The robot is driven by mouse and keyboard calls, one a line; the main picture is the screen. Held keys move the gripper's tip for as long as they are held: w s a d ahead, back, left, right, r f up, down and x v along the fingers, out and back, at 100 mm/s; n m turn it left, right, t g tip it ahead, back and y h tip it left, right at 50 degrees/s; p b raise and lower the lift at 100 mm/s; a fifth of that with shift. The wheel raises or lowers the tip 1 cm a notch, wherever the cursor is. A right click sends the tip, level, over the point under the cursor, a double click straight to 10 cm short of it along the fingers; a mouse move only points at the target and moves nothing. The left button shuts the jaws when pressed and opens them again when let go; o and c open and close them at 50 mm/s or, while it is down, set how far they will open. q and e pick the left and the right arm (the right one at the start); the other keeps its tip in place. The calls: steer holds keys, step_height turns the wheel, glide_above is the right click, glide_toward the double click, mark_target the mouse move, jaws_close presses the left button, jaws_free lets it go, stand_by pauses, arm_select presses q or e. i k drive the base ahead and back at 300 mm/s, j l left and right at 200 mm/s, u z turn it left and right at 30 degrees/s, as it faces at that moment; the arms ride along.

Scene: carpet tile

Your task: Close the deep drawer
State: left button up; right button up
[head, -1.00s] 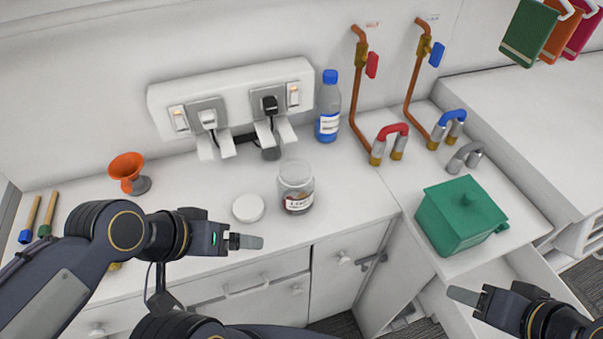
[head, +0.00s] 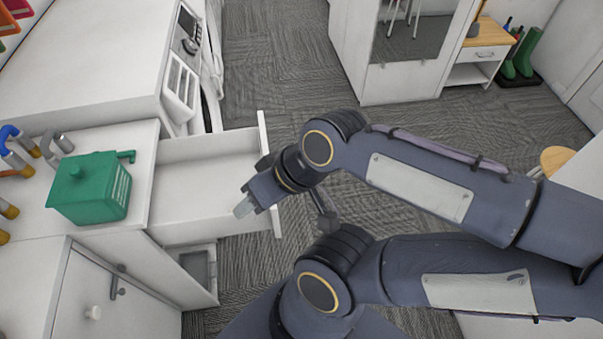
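A white drawer (head: 190,185) stands pulled out from the counter unit in the middle left. It is empty as far as I see. Its front panel (head: 266,150) faces right, over the floor; my arm hides part of it. My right gripper (head: 243,207) looks shut and empty, with its tip over the drawer's near front part in the picture. I cannot tell whether it touches the drawer. My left gripper is out of view. Which drawer counts as the deep one is not marked.
A green box-shaped container (head: 90,190) sits on the counter beside the drawer. A lower white opening (head: 200,268) juts out below. A white appliance (head: 170,75) stands behind. Carpet floor (head: 270,60) is free beyond the drawer front. A mirrored cabinet (head: 400,75) stands farther back.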

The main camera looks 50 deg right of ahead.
mark_target(197, 180)
steer(key=k+l+z, duration=0.25)
steer(key=z, duration=0.2)
steer(key=k+l+z, duration=0.15)
steer(key=l+z, duration=0.25)
steer(key=l, duration=0.15)
steer(key=i+l+u, duration=0.1)
steer(key=i, duration=0.15)
